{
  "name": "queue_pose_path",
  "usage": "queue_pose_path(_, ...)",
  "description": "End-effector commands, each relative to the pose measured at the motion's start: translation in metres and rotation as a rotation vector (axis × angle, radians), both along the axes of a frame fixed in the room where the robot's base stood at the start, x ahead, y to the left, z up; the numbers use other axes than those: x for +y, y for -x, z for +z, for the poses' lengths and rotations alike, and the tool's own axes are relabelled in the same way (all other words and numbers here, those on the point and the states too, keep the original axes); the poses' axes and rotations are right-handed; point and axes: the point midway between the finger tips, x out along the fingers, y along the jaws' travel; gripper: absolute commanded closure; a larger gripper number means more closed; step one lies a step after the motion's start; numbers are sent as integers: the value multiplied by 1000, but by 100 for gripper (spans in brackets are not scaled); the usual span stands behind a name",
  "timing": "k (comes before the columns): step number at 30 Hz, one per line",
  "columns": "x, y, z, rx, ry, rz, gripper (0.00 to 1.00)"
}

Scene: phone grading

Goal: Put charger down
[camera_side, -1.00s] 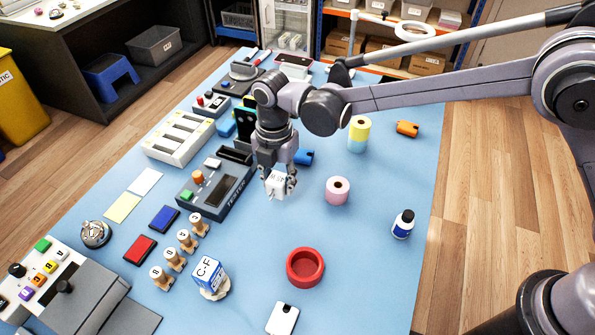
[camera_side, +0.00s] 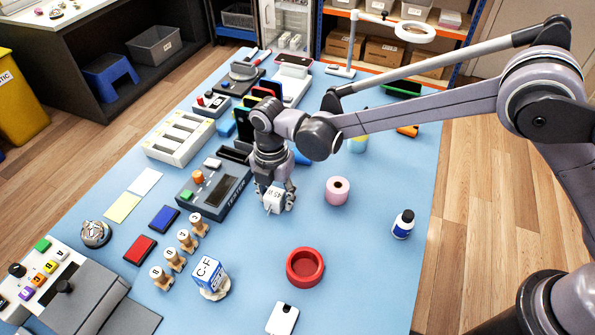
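My gripper (camera_side: 275,203) is at the middle of the blue table, just right of the dark tester box. Its fingers are around a small white block-shaped charger (camera_side: 272,199) with dark print on its face. The charger is low, close to the table surface; I cannot tell whether it touches the table. The fingers seem closed on its sides.
The tester (camera_side: 216,186) is close on the left. A pink roll (camera_side: 337,190) stands to the right, a red ring-shaped dish (camera_side: 305,267) in front. Wooden stamps (camera_side: 188,241) and a blue-and-white C-F box (camera_side: 208,275) are front left. The blue table (camera_side: 375,265) is bare at the right front.

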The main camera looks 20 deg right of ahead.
Motion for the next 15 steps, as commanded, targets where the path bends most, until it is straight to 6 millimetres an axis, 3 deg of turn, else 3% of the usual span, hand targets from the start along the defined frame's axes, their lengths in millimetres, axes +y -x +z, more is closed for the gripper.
queue_pose_path(10, 0, 0, 2, 0, 0, 0, 40)
queue_pose_path(15, 0, 0, 17, 0, 0, 0, 40)
